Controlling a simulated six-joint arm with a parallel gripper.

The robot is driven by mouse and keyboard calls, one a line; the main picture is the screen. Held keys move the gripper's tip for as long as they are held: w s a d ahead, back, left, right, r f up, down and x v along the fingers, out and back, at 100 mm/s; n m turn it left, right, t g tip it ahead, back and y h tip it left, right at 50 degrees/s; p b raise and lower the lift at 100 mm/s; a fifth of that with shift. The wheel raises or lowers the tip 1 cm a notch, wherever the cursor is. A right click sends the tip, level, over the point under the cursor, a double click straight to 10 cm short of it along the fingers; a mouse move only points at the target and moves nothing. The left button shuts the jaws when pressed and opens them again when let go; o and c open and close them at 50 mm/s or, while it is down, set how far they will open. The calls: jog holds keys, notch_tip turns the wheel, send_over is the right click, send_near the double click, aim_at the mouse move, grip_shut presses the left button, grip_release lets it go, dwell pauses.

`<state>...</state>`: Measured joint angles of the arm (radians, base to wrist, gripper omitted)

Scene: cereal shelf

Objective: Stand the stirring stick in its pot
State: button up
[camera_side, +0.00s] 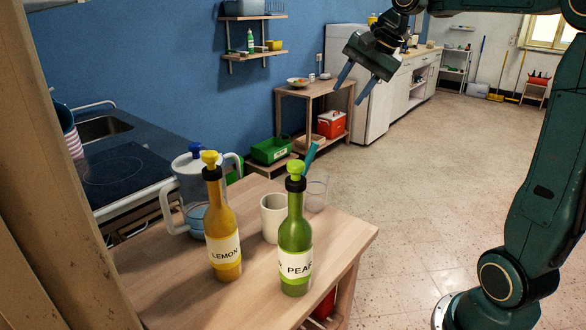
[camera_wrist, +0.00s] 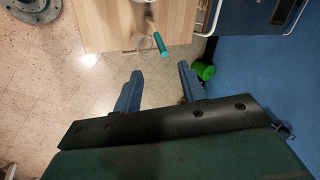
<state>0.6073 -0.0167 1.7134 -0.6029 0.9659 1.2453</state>
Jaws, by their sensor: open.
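The stirring stick has a teal handle (camera_side: 311,156) that rises at a slant behind the green PEAR bottle (camera_side: 294,245); its lower part is hidden there. In the wrist view the teal handle (camera_wrist: 160,44) lies ahead of my jaws, with a paler part behind it. A white cup-like pot (camera_side: 271,222) stands on the table, partly hidden by the PEAR bottle. A clear glass (camera_side: 317,192) stands beside the stick; I cannot tell whether the stick is in it. My gripper (camera_side: 353,88) is open and empty, high above and beyond the table; its fingers (camera_wrist: 158,84) are apart.
A yellow LEMON bottle (camera_side: 223,235) and a blue-lidded pitcher (camera_side: 193,190) also stand on the wooden table (camera_side: 180,295). A counter with a sink (camera_side: 103,128) is at the left. The floor (camera_side: 420,190) right of the table is open.

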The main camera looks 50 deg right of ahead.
jog(key=s+a+f+n, duration=0.2)
jog(key=s+a+n, duration=0.5)
jog(key=s+a, duration=0.3)
jog(key=s+a+f+n, duration=0.4)
jog(key=s+f+n, duration=0.3)
jog(key=s, duration=0.3)
jog(key=shift+s+a+f+n+h, duration=0.3)
jog(key=shift+f+h, duration=0.1)
jog(key=shift+f, duration=0.05)
jog(key=shift+o, duration=0.5)
jog(key=shift+w+r, duration=0.1)
jog(key=shift+w, duration=0.05)
